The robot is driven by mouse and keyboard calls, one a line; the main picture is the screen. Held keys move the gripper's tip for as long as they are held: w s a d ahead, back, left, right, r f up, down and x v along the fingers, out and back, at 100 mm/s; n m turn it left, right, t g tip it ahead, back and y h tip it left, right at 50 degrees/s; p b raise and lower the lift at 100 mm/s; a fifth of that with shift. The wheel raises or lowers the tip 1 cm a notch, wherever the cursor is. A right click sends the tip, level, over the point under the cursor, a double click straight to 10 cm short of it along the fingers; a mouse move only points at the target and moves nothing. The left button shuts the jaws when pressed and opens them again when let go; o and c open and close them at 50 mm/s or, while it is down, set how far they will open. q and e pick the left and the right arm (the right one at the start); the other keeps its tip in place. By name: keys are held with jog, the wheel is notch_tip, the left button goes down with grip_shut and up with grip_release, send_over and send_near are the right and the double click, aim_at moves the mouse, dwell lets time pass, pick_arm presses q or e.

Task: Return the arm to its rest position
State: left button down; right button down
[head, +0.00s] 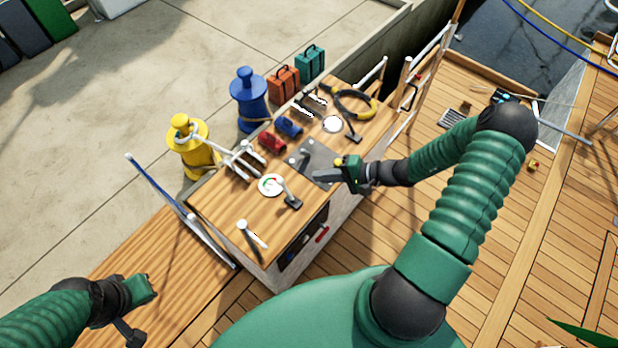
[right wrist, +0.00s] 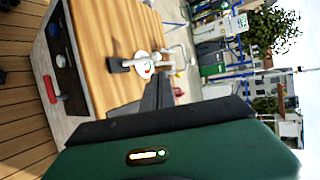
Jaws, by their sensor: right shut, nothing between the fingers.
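My right arm, green with black joints, reaches in from the lower right of the head view, bent at a raised black elbow. Its gripper (head: 320,175) is shut and empty, above the dark plate (head: 313,157) on the wooden cabinet top (head: 215,203). I cannot tell whether it touches the plate. In the right wrist view the dark fingers (right wrist: 150,100) lie together over the wood, near a white round dial (right wrist: 143,66). My left arm's end (head: 140,290) is at the lower left, over the wooden bench; its finger opening is not clear.
Red (head: 271,142) and blue (head: 289,126) cylinders, a white dial (head: 271,185) and a levered fitting (head: 291,200) crowd the top. Yellow (head: 190,150) and blue (head: 246,100) bollards stand behind. A metal rail (head: 180,210) borders the left. Planked deck (head: 540,235) at right is mostly clear.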

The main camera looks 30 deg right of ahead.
jog(key=s+a+r+n+g+h+p, duration=0.2)
jog(key=s+a+r+n+g+h, duration=0.2)
jog(key=s+a+r+n+g, duration=0.4)
jog(key=s+a+r+n+t+h, duration=0.1)
jog(key=a+r+n+h, duration=0.3)
jog(key=r, duration=0.3)
jog(key=shift+s+a, duration=0.2)
jog(key=shift+a, duration=0.3)
jog(key=shift+d, duration=0.25)
